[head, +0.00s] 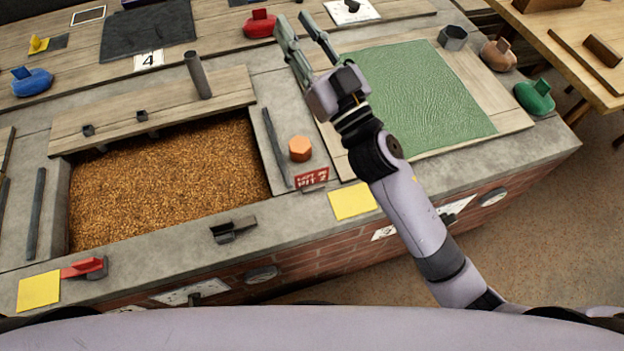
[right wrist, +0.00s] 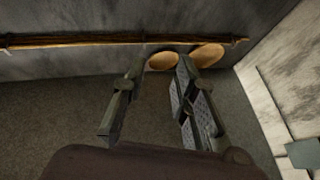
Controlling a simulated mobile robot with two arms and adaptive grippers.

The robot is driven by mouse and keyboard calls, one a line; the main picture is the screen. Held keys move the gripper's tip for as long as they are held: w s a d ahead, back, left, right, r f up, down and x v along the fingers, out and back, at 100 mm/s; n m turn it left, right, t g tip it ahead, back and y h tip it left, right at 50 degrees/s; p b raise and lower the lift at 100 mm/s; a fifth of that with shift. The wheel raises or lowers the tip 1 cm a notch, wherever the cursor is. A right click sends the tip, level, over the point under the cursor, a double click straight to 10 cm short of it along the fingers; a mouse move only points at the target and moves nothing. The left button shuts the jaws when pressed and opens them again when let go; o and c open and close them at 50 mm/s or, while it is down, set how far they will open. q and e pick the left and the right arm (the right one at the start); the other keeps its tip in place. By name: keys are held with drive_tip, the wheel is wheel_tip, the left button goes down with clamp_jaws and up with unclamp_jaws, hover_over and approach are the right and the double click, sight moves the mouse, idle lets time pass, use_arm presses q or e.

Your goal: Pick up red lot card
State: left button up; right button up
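The red lot card (head: 312,178) with pale lettering stands on the grey stone ledge, to the right of the grain pit and just in front of an orange hexagonal block (head: 300,149). My right gripper (head: 304,26) is raised in the upper middle of the head view, well beyond the card, its two fingers apart with nothing between them. In the right wrist view its fingers (right wrist: 158,100) are spread and empty, and the card does not show there. My left gripper is not in view.
The grain-filled pit (head: 68,205) has a plank with an upright grey tube (head: 198,75) behind it. A green mat (head: 420,95) lies right of the card. Yellow sheets (head: 352,201) lie on the front ledge, with a dark metal bracket (head: 233,230) between them.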

drive_tip(key=s+a+r+n+g+y, duration=0.4)
drive_tip(key=s+a+n+g+y, duration=0.5)
drive_tip(key=a+n+g, duration=0.5)
drive_tip(key=s+f+n+g+h, duration=0.2)
drive_tip(key=s+f+n+g, duration=0.15)
drive_tip(key=g, duration=0.35)
drive_tip(key=m+t+h, duration=0.2)
drive_tip(key=m+h, duration=0.1)
drive_tip(key=h, duration=1.8)
hover_over(312, 173)
wheel_tip(312, 173, down, 16)
drive_tip(key=f, duration=1.1)
drive_tip(key=shift+w+d+p, duration=0.1)
drive_tip(key=shift+w+p, duration=0.1)
drive_tip(key=shift+p, duration=0.1)
wheel_tip(312, 173, down, 5)
drive_tip(key=shift+s+f+p, duration=0.15)
drive_tip(key=shift+f+p, duration=0.05)
drive_tip(key=shift+p, duration=0.15)
drive_tip(key=shift+f, duration=0.35)
drive_tip(key=shift+f, duration=0.2)
